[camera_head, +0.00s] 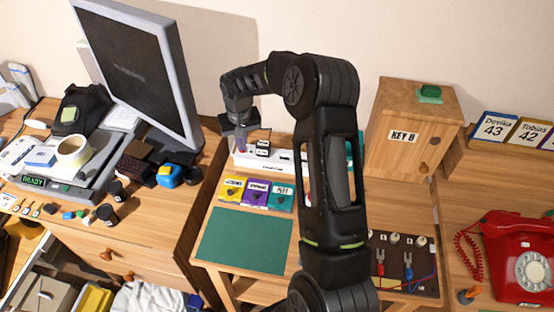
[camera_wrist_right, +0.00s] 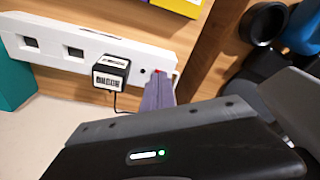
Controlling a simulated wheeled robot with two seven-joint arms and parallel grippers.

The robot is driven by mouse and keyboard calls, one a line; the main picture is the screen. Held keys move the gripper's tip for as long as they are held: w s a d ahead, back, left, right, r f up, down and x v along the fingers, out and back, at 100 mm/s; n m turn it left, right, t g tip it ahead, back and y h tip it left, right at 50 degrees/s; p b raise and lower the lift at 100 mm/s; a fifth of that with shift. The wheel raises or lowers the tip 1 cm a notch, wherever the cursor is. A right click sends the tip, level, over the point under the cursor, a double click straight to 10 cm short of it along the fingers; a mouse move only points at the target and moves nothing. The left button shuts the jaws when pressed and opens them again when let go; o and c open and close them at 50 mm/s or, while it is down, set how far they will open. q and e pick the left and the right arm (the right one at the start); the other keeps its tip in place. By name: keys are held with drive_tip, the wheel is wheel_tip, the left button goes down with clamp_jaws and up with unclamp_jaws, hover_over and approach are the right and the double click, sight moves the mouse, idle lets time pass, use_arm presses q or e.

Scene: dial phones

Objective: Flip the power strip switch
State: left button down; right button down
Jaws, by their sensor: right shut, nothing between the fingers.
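The white power strip (camera_head: 281,157) lies at the back of the middle table in the head view. It runs across the upper left of the right wrist view (camera_wrist_right: 50,55), with square sockets and a black adapter (camera_wrist_right: 111,72) plugged in. A small red switch (camera_wrist_right: 157,72) shows near the strip's right end, partly hidden by my fingertips. My right gripper (camera_head: 240,148) is shut and empty, its fingers (camera_wrist_right: 158,95) pointing at the strip's end by the switch. I cannot tell whether they touch it. My left gripper is not in view.
Yellow, purple and teal cards (camera_head: 256,192) lie in front of the strip, with a green mat (camera_head: 243,240) nearer. A red phone (camera_head: 520,262) is far right.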

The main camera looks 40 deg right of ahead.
drive_tip(key=shift+f, duration=0.35)
drive_tip(key=shift+r+p, duration=1.65)
drive_tip(key=shift+r, duration=1.9)
